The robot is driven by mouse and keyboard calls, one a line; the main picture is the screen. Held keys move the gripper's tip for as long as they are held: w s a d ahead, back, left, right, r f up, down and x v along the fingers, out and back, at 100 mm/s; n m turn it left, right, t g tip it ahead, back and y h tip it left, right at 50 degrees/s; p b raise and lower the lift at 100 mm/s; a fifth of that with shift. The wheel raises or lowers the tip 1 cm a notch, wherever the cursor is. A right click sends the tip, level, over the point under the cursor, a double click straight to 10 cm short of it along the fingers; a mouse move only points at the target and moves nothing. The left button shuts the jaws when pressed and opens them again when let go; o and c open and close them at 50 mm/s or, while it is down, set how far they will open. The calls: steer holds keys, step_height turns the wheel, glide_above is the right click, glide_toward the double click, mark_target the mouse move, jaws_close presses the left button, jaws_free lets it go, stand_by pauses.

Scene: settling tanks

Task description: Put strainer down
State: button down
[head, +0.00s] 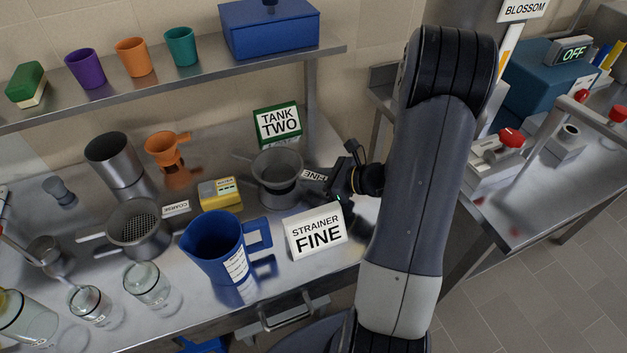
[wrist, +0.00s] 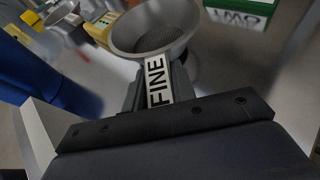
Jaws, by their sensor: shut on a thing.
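The fine strainer (head: 277,174) is a grey metal bowl with a mesh bottom and a handle labelled FINE. My gripper (head: 325,180) is shut on its handle from the right. In the wrist view the strainer's bowl (wrist: 155,30) is ahead of the jaws, and the FINE label (wrist: 157,80) lies between the fingers (wrist: 155,92). The bowl looks level, over or on the steel bench behind the white STRAINER FINE sign (head: 316,232). I cannot tell whether its base touches the bench.
A blue jug (head: 213,247) stands in front left. A yellow device (head: 220,193) and the coarse strainer (head: 138,228) are to the left. A green TANK TWO sign (head: 278,123) stands behind. Glass beakers (head: 147,284) stand at the front. A shelf (head: 200,76) holds cups above.

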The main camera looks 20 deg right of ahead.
steer(key=shift+f, duration=0.45)
steer(key=shift+f, duration=0.25)
steer(key=c, duration=1.2)
jaws_free()
steer(key=shift+o, duration=0.2)
steer(key=shift+r, duration=0.15)
